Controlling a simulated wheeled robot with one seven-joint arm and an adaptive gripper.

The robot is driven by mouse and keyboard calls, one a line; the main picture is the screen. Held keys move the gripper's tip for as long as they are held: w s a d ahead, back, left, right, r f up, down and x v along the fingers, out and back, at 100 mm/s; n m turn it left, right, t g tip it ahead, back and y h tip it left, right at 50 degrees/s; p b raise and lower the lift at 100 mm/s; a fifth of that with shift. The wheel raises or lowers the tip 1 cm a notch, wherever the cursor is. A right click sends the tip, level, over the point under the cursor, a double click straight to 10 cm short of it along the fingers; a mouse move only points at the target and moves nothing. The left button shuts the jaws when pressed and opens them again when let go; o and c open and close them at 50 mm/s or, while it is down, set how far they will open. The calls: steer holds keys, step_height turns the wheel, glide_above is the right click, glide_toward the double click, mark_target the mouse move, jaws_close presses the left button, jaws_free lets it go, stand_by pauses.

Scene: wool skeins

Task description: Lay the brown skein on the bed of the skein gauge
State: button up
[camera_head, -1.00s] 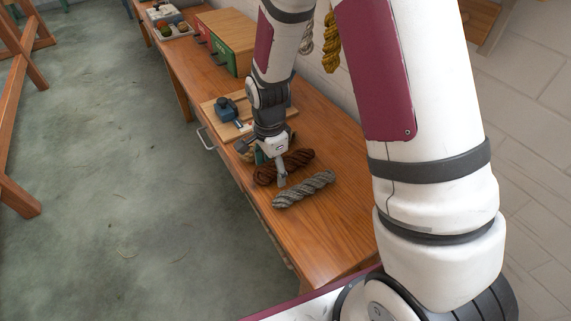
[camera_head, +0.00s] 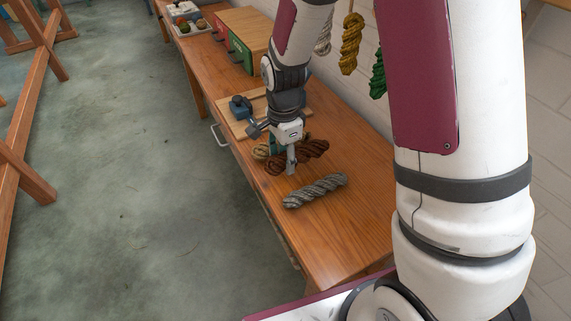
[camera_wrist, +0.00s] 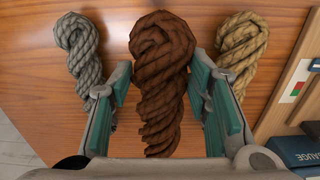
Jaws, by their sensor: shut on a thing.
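The brown skein (camera_head: 311,150) is a thick dark twist, held between the teal pads of my gripper (camera_head: 291,164). In the wrist view the brown skein (camera_wrist: 162,60) runs lengthwise between the two fingers (camera_wrist: 162,80). My gripper is shut on it, over the table beside the grey skein; I cannot tell its exact height. The skein gauge (camera_head: 233,128) is a pale wooden board with a blue block (camera_head: 240,107), just beyond my gripper. Its edge also shows at the right of the wrist view (camera_wrist: 283,122). My wrist hides part of the gauge bed.
A grey skein (camera_head: 315,190) lies on the wooden table (camera_head: 340,235) nearer me. A beige skein (camera_head: 261,152) lies on the other side, close to the gauge. Green and red-fronted boxes (camera_head: 245,45) stand farther back. Skeins (camera_head: 350,43) hang on the wall at right.

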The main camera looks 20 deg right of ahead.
step_height(320, 180, up, 6)
steer(key=shift+r, duration=0.1)
